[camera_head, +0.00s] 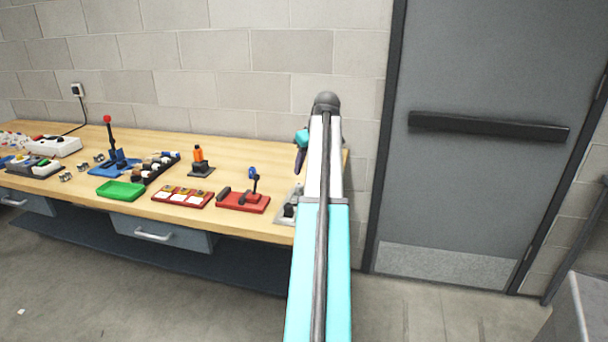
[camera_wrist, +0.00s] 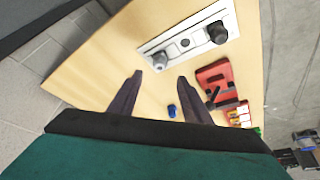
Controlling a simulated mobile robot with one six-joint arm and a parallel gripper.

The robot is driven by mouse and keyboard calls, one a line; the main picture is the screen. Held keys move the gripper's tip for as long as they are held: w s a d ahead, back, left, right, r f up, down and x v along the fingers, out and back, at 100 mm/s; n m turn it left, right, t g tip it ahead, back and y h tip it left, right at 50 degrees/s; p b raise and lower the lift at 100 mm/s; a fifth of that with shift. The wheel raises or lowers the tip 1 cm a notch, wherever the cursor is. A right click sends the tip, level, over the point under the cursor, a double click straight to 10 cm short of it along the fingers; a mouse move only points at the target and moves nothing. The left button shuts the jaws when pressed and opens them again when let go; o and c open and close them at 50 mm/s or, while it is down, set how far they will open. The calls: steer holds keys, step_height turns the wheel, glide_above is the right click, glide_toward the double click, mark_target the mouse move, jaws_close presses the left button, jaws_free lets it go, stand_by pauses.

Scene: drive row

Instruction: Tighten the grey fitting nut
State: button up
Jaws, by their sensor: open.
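A light metal plate (camera_wrist: 200,32) lies flat on the bench, with fittings standing on it. A grey nut-like fitting (camera_wrist: 160,57) stands near the plate's left end in the wrist view. A darker round fitting (camera_wrist: 217,32) stands near the right end. My gripper (camera_wrist: 159,80) is open and empty, its two fingers apart, with the grey fitting just beyond the fingertips in the picture. In the head view the plate (camera_head: 281,217) shows at the bench's right end, partly hidden by my arm. My gripper (camera_head: 301,158) is above it, mostly hidden.
A red fixture (camera_head: 246,201) with a blue-tipped lever (camera_head: 253,175) stands left of the plate; the blue tip (camera_wrist: 172,111) shows between my fingers. A red tray (camera_head: 182,197), green tray (camera_head: 120,190) and orange-topped device (camera_head: 199,160) are farther left. A grey door (camera_head: 480,190) is right.

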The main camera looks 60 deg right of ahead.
steer(key=shift+v, duration=2.4)
